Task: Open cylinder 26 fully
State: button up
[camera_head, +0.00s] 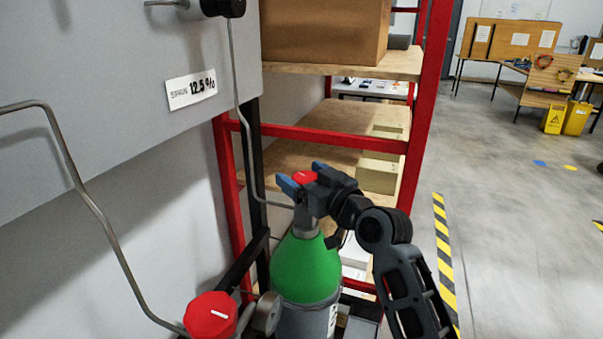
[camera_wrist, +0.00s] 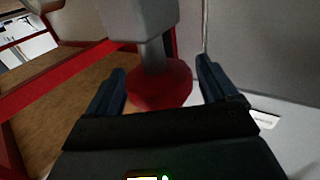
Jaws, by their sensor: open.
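A gas cylinder with a green shoulder (camera_head: 305,268) and grey body stands beside the grey panel. Its red valve knob (camera_head: 305,176) is at the top and also shows in the wrist view (camera_wrist: 160,86). No number is readable on the cylinder, so I cannot tell if it is 26. My gripper (camera_head: 302,177) is at the knob with its blue fingers open. In the wrist view the fingers of my gripper (camera_wrist: 160,66) stand on either side of the knob, with visible gaps. Most of the cylinder's lower body is cut off by the frame.
A second red knob (camera_head: 211,315) with a white mark and a gauge (camera_head: 267,313) are at front left. Thin metal pipes (camera_head: 85,200) run along the panel, which bears a "SPAN 12.5%" label (camera_head: 190,89). A red-framed shelf (camera_head: 425,95) stands behind; open floor lies right.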

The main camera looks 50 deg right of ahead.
jog(key=shift+w+d, duration=0.1)
jog(key=shift+w, duration=0.35)
jog(key=shift+c, duration=0.2)
jog(key=shift+f, duration=0.1)
jog(key=c, duration=0.9)
